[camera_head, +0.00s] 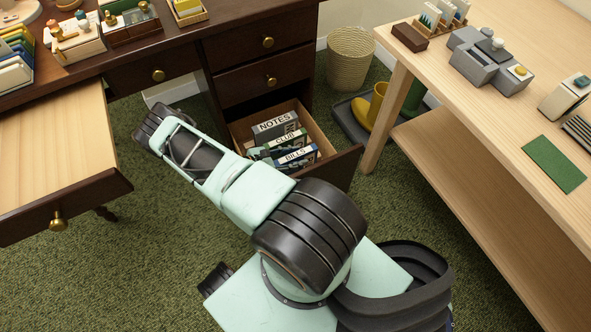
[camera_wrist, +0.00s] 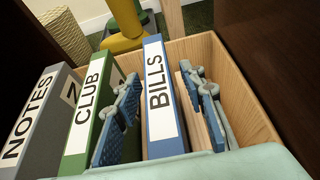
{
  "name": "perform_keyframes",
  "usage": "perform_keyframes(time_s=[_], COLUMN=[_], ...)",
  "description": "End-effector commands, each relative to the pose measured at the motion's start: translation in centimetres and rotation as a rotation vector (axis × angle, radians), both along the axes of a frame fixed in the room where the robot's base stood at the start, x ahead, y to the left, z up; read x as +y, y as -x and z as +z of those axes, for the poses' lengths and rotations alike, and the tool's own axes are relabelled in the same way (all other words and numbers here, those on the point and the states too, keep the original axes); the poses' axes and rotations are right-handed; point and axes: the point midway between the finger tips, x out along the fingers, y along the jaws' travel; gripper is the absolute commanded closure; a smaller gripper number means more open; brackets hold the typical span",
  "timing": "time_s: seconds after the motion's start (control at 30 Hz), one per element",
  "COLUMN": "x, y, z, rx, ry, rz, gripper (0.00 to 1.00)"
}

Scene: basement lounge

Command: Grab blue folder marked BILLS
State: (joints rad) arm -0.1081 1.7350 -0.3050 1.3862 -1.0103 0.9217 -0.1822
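The blue folder marked BILLS (camera_wrist: 160,95) stands upright in the open lower drawer (camera_head: 336,167), its white label facing up. It also shows in the head view (camera_head: 297,157). My gripper (camera_wrist: 160,76) is open, with one finger on each side of the BILLS folder. The left finger is in the gap between the green CLUB folder (camera_wrist: 88,115) and BILLS. The right finger is between BILLS and the drawer's right wall. Small gaps show beside the folder, so the fingers do not appear closed on it. The fingers' lower ends are partly hidden.
A grey NOTES folder (camera_wrist: 35,120) stands left of CLUB. A woven basket (camera_head: 350,58) and yellow boots (camera_head: 372,106) on a dark tray stand behind the drawer. A pale wooden table (camera_head: 480,110) is at right. Another drawer (camera_head: 55,150) is pulled out at left.

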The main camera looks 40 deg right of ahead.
Motion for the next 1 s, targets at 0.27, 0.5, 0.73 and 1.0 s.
perform_keyframes(time_s=[0.27,0.5,0.73,1.0], x=[0.0,0.1,0.0,0.0], y=[0.0,0.0,0.0,-0.1], z=[0.0,0.0,0.1,2.1], rx=[0.000,0.000,0.000,-0.001], ry=[0.000,-0.001,0.000,0.000], rz=[0.000,0.000,0.000,0.001], gripper=[0.96,1.00,1.00,1.00])
